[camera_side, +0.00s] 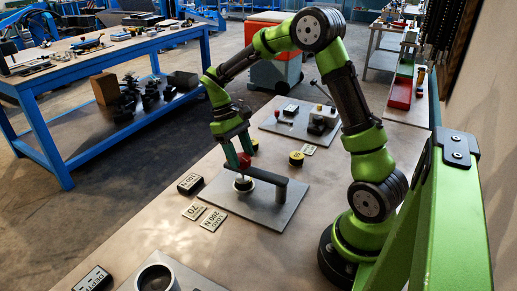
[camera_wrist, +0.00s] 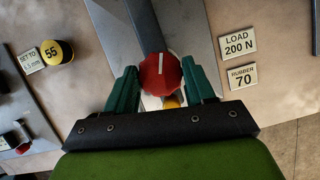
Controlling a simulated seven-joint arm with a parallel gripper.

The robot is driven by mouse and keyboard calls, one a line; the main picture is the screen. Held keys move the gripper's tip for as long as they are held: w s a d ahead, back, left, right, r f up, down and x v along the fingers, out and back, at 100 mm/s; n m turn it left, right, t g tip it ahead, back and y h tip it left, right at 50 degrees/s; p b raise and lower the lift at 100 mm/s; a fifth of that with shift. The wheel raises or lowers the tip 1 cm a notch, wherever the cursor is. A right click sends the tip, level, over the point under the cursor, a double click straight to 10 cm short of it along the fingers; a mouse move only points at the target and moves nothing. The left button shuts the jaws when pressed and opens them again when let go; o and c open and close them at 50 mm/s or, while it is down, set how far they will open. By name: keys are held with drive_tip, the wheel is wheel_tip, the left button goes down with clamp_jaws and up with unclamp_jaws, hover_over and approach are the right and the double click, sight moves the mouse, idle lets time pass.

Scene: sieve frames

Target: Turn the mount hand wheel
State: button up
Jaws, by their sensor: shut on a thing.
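The red hand wheel (camera_wrist: 161,74) has a white line across its top and sits between the two green fingers in the wrist view. My gripper (camera_wrist: 161,82) is shut on it, one finger on each side. In the side view my gripper (camera_side: 237,163) points down over the red wheel (camera_side: 243,160), at the end of a dark arm of the mount (camera_side: 273,180) on a grey plate (camera_side: 262,215). A pale round piece (camera_side: 244,183) is below the wheel. The fingers hide part of the wheel's sides.
Cards reading "LOAD 200 N" (camera_wrist: 238,44) and "RUBBER 70" (camera_wrist: 242,77) lie beside the plate. A yellow and black knob marked 55 (camera_wrist: 58,52) stands left in the wrist view. A second plate with a device (camera_side: 322,119) is farther back. A metal cylinder (camera_side: 157,278) stands at the front.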

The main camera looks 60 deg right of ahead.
drive_tip(key=shift+m+y, duration=0.3)
drive_tip(key=shift+m, duration=0.4)
drive_tip(key=o, duration=1.1)
drive_tip(key=shift+c, duration=0.2)
drive_tip(key=v, duration=1.7)
drive_tip(key=shift+d, duration=0.1)
